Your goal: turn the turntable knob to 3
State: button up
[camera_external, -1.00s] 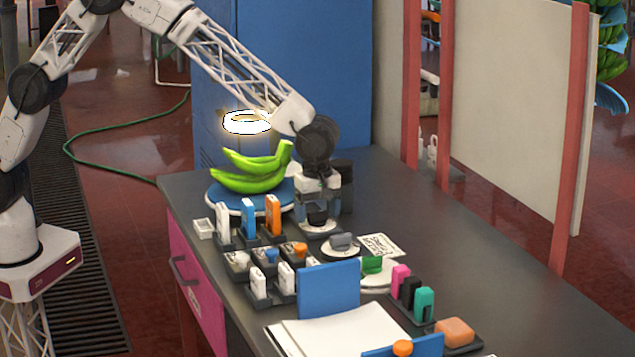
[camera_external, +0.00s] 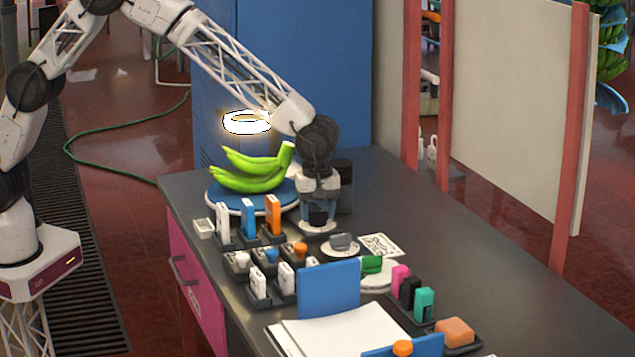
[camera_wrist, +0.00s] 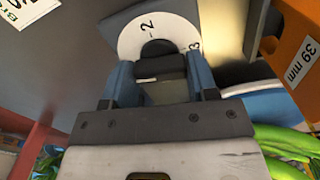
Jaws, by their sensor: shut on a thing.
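My gripper (camera_external: 317,217) points down at the bench and is shut on a dark knob (camera_wrist: 160,66), with a blue finger on each side. The knob stands on a white dial (camera_external: 317,232), just right of the turntable. In the wrist view the dial (camera_wrist: 125,38) shows the marks 2 and 3; a tick stands beside the 2. The knob's pointer is hidden, so I cannot tell its setting. The turntable (camera_external: 213,201) has a blue top and white rim and carries green bananas (camera_external: 250,177); the bananas also show in the wrist view (camera_wrist: 285,140).
White, blue and orange (camera_external: 272,214) upright blocks stand in holders left of my gripper. A grey knob (camera_external: 342,241) and a green knob (camera_external: 371,264) are nearer. A dark canister (camera_external: 344,180) stands close behind my gripper. The bench's right side (camera_external: 460,255) is clear.

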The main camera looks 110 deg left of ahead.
jog(key=m, duration=0.8)
jog(key=shift+m, duration=0.4)
jog(key=m, duration=0.3)
jog(key=shift+m, duration=0.3)
jog(key=m, duration=0.4)
jog(key=shift+m, duration=0.3)
jog(key=m, duration=0.4)
jog(key=shift+m, duration=0.3)
jog(key=m, duration=0.8)
jog(key=shift+m, duration=2.2)
